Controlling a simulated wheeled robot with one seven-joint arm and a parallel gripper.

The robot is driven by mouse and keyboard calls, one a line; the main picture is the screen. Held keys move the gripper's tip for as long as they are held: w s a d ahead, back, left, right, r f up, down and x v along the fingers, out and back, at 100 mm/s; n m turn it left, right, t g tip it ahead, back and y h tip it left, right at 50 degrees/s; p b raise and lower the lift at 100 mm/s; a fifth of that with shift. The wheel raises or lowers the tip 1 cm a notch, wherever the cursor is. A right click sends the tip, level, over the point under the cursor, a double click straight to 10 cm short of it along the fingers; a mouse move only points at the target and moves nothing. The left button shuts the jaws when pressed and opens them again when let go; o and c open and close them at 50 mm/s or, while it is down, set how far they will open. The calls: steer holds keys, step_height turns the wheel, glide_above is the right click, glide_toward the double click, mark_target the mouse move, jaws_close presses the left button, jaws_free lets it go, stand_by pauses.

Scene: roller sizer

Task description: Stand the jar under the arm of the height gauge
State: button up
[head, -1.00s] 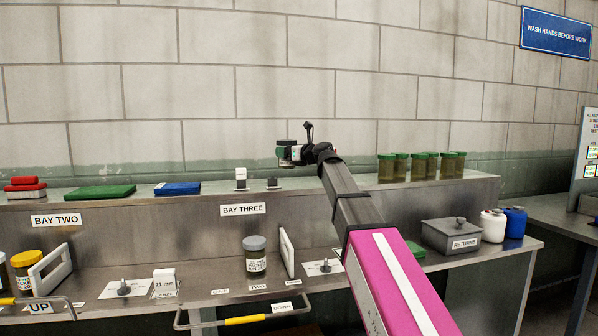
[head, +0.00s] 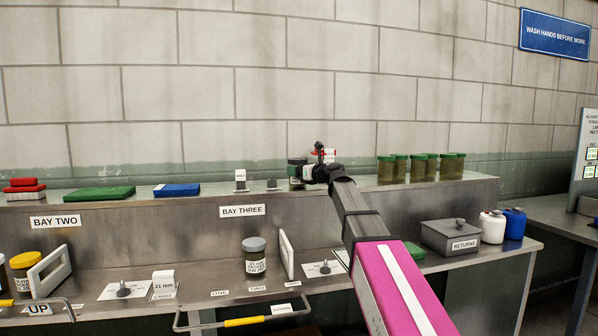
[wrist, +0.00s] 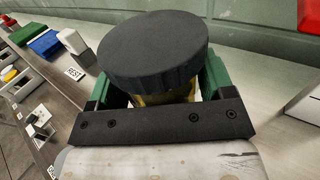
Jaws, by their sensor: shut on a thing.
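The jar (wrist: 153,50) has a dark ribbed lid and a yellowish body, most of it hidden below the lid. My gripper (head: 297,171) is shut on it, with a green finger on either side in the wrist view. The gripper is at the upper shelf, left of the green-lidded jars; I cannot tell whether the jar touches the shelf. A red piece (wrist: 311,16) and a white piece (wrist: 304,105) show at the right of the wrist view. They may belong to the height gauge, but too little shows to be sure.
Several green-lidded jars (head: 420,167) stand on the shelf to the right. Below, a grey-lidded jar (head: 255,258) stands beside a white upright frame (head: 286,254). A RETURNS box (head: 450,237) is at right.

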steer(key=o, duration=1.1)
steer(key=v, duration=1.2)
